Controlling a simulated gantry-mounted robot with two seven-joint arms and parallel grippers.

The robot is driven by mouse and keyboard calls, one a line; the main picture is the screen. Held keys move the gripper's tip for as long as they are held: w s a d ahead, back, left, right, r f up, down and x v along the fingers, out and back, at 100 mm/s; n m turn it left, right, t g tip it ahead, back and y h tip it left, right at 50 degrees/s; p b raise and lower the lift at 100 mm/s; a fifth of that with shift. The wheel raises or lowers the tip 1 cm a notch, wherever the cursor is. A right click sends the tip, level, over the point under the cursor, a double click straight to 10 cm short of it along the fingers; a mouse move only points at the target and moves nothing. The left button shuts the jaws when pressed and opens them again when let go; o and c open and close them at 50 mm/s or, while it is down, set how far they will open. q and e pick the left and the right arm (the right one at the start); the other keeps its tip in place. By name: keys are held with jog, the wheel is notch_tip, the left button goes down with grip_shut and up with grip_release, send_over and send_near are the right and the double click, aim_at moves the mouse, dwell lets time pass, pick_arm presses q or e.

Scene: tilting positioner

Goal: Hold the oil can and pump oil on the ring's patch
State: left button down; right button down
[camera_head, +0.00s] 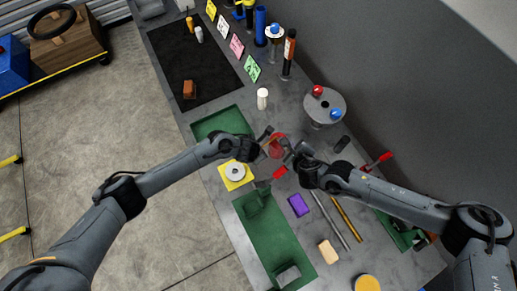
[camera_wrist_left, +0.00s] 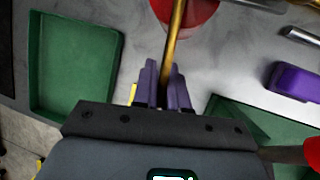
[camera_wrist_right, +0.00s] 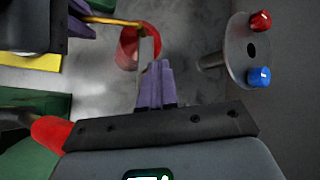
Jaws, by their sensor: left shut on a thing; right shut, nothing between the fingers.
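The red oil can (camera_head: 278,146) is between my two grippers, over the middle of the bench. My left gripper (camera_head: 265,138) is shut on its brass-coloured rod, and the rod (camera_wrist_left: 174,40) runs from between the purple fingers (camera_wrist_left: 165,82) to the red body (camera_wrist_left: 192,10). My right gripper (camera_head: 291,150) is shut and empty, its fingertips (camera_wrist_right: 156,72) close beside the can (camera_wrist_right: 128,48) and a thin lever on it. I cannot tell whether they touch. A pale ring (camera_head: 236,171) lies on a yellow square plate (camera_head: 225,183), left of the can; no patch on it is clear.
A round grey stand (camera_head: 325,106) with red and blue knobs is behind my right gripper. A white bottle (camera_head: 262,98), purple block (camera_head: 298,204) and rods (camera_head: 347,221) lie around.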

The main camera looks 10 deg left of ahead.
jog(key=shift+f, duration=0.2)
jog(key=shift+r, duration=0.85)
jog(key=shift+r, duration=0.1)
jog(key=shift+r, duration=2.95)
pick_arm(q)
jog(key=c, duration=1.1)
grip_release()
jog(key=shift+r, duration=0.1)
